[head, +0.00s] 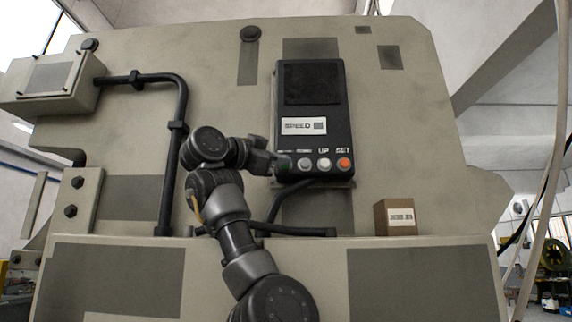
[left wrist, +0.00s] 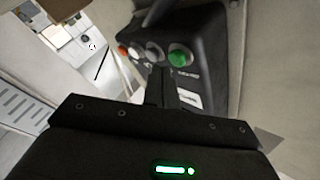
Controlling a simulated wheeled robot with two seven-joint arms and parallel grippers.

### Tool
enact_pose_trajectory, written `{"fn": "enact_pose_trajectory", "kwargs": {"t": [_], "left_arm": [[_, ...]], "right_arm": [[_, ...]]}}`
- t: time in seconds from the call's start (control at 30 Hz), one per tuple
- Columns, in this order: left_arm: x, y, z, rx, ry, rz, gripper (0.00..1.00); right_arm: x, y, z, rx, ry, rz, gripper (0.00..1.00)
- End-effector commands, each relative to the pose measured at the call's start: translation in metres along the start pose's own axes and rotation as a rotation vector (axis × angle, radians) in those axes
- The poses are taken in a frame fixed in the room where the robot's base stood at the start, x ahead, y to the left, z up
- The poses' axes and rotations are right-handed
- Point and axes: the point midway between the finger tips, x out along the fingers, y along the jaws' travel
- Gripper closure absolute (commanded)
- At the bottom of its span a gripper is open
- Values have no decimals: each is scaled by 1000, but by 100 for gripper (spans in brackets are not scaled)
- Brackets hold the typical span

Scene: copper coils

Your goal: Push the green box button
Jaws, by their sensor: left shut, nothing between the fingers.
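A black control box (head: 346,128) with a dark screen and a SPEED label hangs on the grey machine. The green button (head: 283,162) is at the left end of its bottom row, partly hidden by my left gripper (head: 275,164). In the left wrist view the green button (left wrist: 180,55) shows clearly, round and bright, with my shut, empty left gripper (left wrist: 160,72) below and slightly left of it in the picture. The fingertips are close to the box face; I cannot tell whether they touch it. My right gripper is not in view.
Beside the green button are two pale buttons (head: 305,164) and an orange-red one (head: 344,163). Black pipes (head: 170,170) run along the machine to the left. A small brown box (head: 396,217) sits on the ledge at the right.

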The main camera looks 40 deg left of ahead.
Motion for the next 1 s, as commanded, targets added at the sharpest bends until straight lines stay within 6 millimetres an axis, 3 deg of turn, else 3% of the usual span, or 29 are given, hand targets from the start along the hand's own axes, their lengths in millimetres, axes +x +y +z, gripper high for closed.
{"fn": "enact_pose_trajectory", "kwargs": {"t": [1.0], "left_arm": [[5, -4, 4, 0, 0, 0, 100]], "right_arm": [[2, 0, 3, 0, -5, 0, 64]]}}
